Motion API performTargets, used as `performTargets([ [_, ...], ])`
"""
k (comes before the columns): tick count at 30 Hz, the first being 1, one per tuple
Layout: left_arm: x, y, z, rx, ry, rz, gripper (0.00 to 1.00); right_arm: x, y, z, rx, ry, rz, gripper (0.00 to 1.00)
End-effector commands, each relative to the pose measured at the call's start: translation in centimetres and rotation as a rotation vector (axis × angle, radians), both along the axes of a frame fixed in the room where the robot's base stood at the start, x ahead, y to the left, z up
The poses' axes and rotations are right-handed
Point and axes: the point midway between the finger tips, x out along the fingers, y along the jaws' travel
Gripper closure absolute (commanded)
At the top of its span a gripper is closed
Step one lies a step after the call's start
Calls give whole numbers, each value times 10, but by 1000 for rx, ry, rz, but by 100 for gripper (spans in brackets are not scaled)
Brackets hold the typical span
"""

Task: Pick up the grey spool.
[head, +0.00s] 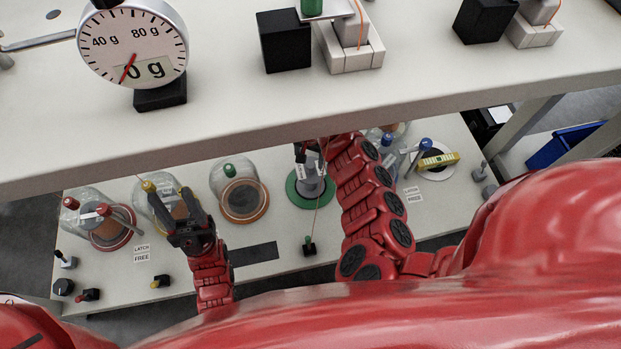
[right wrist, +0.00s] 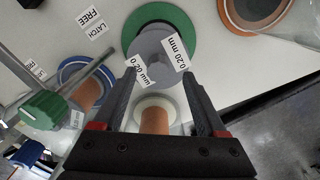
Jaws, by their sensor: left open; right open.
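The grey spool (head: 313,185) stands on a green disc (head: 293,190) on the lower bench, in the middle of the head view. In the right wrist view the grey spool (right wrist: 155,58) shows its round end with white 0.20 mm labels, on the green disc (right wrist: 188,28). My right gripper (head: 307,150) is open and empty, above the spool. Its fingertips in the wrist view (right wrist: 159,74) lie over the spool's near edge; I cannot tell any contact. My left gripper (head: 168,193) is open, by the yellow-knobbed glass dome (head: 142,205).
An upper shelf (head: 250,130) overhangs the lower bench, close to my right gripper. A green-knobbed dome (head: 225,178) stands left of the spool. A copper-coloured spool (right wrist: 155,121) shows between my right fingers, lower down. A thin red line runs past the grey spool to a small black block (head: 309,249).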

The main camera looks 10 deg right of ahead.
Motion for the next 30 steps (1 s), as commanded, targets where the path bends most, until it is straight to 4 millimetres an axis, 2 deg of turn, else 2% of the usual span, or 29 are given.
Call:
performTargets([
  [1, 0, 0, -12, 0, 0, 0, 50, -2, -2, -16, -2, 5, -1, 26],
  [4, -2, 0, -19, 11, -8, 1, 50, -3, -2, -31, -1, 6, -2, 26],
  [12, -2, 0, -17, 18, -14, 2, 50, -2, -2, -33, -1, 2, 1, 26],
  [14, -2, 0, -17, 18, -14, 2, 50, -2, -2, -33, -1, 2, 0, 35],
  [24, -2, 0, -17, 17, -14, 1, 50, -2, -2, -33, -2, 3, 0, 96],
  [25, -2, 0, -17, 17, -14, 1, 50, -2, -2, -33, -2, 3, -1, 100],
  [30, -2, 0, -17, 17, -14, 1, 50, -2, -2, -33, -2, 3, -1, 100],
])
